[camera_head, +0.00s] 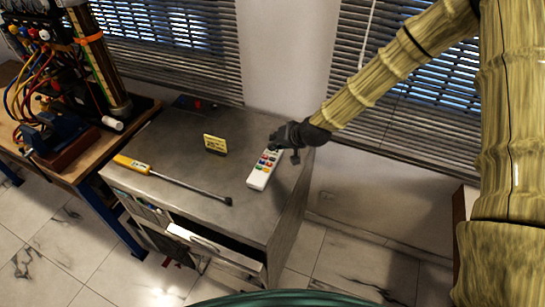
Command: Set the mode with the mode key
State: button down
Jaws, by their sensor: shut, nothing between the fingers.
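A white remote-like keypad (257,182) with several coloured keys lies on the grey cabinet top, near its right edge. Red, green and blue keys show on its upper half; which one is the mode key is too small to tell. My gripper (276,146) is dark and shut, with nothing in it. It is at the far end of the keypad, over or close to the upper keys, and hides that end. Whether its tips touch a key cannot be told.
A yellow sign (215,144) stands left of the keypad. A yellow-handled rod (190,184) lies in front of it. An open drawer (215,250) juts out at the cabinet's front. A bench (85,165) with hoses and a vise stands at left.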

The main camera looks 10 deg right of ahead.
jog(key=shift+r+p, duration=0.35)
jog(key=shift+r, duration=0.55)
